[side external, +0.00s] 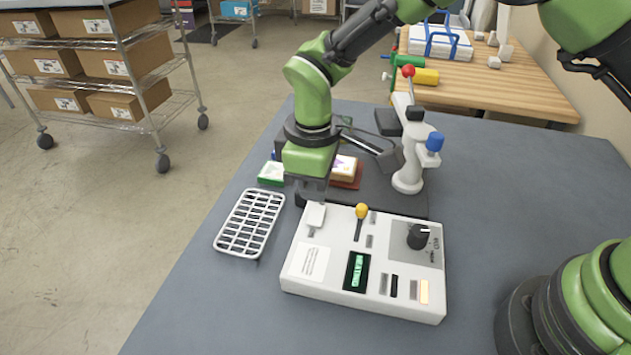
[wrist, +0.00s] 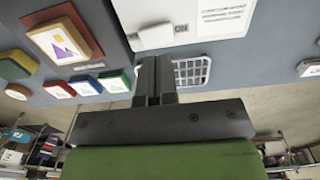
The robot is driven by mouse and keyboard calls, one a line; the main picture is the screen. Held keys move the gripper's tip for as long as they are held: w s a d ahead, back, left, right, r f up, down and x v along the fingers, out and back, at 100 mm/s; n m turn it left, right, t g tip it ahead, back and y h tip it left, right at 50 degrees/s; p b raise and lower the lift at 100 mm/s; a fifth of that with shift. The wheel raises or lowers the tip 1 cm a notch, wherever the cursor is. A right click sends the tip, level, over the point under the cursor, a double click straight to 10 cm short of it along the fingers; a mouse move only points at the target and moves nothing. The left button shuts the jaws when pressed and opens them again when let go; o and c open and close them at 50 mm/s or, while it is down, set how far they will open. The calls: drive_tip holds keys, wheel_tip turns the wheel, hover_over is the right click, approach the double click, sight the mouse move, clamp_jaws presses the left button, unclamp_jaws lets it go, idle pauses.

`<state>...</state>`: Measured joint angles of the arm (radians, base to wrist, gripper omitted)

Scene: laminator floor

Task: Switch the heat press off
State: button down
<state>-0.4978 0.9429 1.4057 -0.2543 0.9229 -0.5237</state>
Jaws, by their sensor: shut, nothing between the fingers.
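The heat press's white control box (side external: 325,255) sits on the grey table. It carries a white paddle switch (side external: 316,214) at its far left, a yellow-knobbed lever (side external: 361,212), a black dial (side external: 418,236), a green-lit display (side external: 356,272) that seems to read "HEATING", and a lit orange button (side external: 424,291). My gripper (side external: 312,198) is shut and empty, pointing down by the box's far left corner, close to the paddle switch. In the wrist view the shut fingers (wrist: 155,65) lie just below the white paddle (wrist: 154,36); I cannot tell whether they touch it.
The press (side external: 410,170), with its red-knobbed handle and blue knob, stands behind the box. A white wire rack (side external: 250,222) lies left of it. Colored patches (wrist: 62,38) lie behind my gripper.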

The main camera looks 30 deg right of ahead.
drive_tip(key=shift+r, duration=0.1)
wheel_tip(320, 180, up, 14)
drive_tip(key=s+a, duration=0.1)
drive_tip(key=shift+s+a, duration=0.2)
drive_tip(key=shift+a, duration=0.05)
idle(0.4)
